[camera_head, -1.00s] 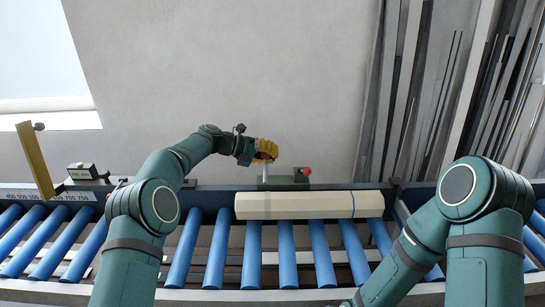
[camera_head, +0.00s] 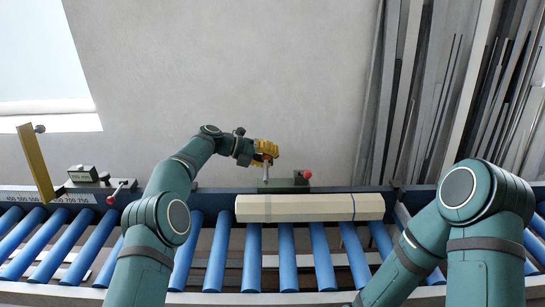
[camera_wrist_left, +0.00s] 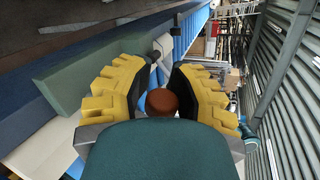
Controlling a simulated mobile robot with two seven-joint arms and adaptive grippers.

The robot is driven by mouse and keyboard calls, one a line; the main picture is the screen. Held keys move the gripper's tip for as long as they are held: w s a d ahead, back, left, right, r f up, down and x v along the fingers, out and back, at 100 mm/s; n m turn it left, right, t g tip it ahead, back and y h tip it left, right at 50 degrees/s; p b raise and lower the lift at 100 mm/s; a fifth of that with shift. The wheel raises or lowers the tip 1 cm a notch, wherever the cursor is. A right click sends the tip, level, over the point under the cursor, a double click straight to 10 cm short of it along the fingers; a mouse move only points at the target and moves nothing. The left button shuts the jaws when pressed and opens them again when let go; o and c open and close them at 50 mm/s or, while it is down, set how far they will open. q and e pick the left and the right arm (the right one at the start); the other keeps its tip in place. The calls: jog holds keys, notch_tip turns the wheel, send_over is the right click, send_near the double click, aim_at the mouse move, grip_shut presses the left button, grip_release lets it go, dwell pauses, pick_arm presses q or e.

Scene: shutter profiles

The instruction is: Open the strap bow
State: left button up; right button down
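My left gripper (camera_head: 267,158) has yellow fingers and hangs over a green base block (camera_head: 284,184) on the far rail of the conveyor. A pale upright bar (camera_head: 266,171) stands on this block just under the fingers; it may be the strap bow. A red knob (camera_head: 307,174) sits at the block's right end. In the left wrist view the fingers (camera_wrist_left: 160,75) are apart, with a brown-red knob (camera_wrist_left: 162,102) between them; firm contact is not visible. The green block (camera_wrist_left: 90,60) lies to the left there. My right gripper is out of view.
A long cream profile bundle (camera_head: 310,207) lies on blue rollers (camera_head: 286,255) in front of the block. At the left are a yellow flap (camera_head: 35,160), a small labelled box (camera_head: 83,173) and a red-knobbed lever (camera_head: 111,199). Grey profiles (camera_head: 440,90) lean at the right.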

pick_arm(q)
jog(key=o, duration=0.4)
jog(key=shift+a, duration=0.15)
jog(key=shift+o, duration=0.2)
jog(key=shift+d, duration=0.2)
jog(key=shift+r, duration=0.1)
jog(key=v, duration=1.2)
